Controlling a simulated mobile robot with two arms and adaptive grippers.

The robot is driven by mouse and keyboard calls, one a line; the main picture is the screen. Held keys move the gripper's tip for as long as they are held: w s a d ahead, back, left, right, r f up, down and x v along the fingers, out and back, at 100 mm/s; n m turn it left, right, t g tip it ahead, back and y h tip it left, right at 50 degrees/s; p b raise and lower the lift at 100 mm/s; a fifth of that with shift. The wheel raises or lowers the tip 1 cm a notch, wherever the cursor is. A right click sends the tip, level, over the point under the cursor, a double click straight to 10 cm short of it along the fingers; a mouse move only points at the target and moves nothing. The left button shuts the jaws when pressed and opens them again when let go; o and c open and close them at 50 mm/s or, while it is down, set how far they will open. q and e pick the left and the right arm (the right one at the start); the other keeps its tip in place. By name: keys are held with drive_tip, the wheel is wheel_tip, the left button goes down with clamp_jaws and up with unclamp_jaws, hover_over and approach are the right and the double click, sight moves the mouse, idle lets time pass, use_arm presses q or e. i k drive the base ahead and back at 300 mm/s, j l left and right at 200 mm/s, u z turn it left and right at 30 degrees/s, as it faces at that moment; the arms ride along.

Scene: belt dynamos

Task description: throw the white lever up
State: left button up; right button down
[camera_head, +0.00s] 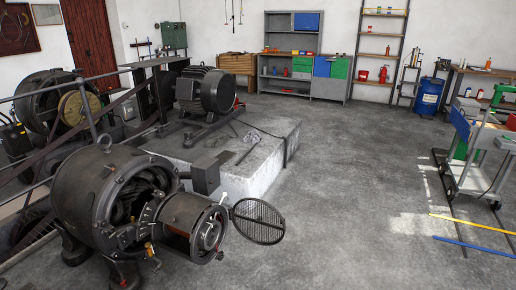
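A dark dynamo (95,192) stands at the front left, with an open drum-shaped end housing (190,218). A round mesh cover (259,221) hangs out to the right of that housing. Small pale and reddish parts show inside the housing, too small to identify. A second motor (206,91) sits on a concrete plinth behind it. Neither of my grippers is in view.
A concrete plinth (262,160) and a metal railing (60,87) border the machines. A wheeled tool cart (480,150) stands at the right. A yellow bar (472,223) and a blue bar (475,246) lie on the floor at the right. The middle floor is clear.

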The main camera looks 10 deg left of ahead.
sight(224, 195)
drive_tip(key=i+l+u, duration=0.1)
drive_tip(key=i+u, duration=0.25)
drive_tip(key=i, duration=0.15)
drive_tip(key=i+l+u, duration=0.2)
drive_tip(key=i+u, duration=0.15)
drive_tip(key=i+l+u, duration=0.3)
drive_tip(key=i, duration=0.25)
drive_tip(key=i+l+u, duration=0.45)
drive_tip(key=u, duration=0.15)
drive_tip(key=i+l+u, duration=0.15)
drive_tip(key=l+u, duration=0.2)
drive_tip(key=i+l+u, duration=0.1)
drive_tip(key=l+u, duration=0.2)
drive_tip(key=l, duration=0.2)
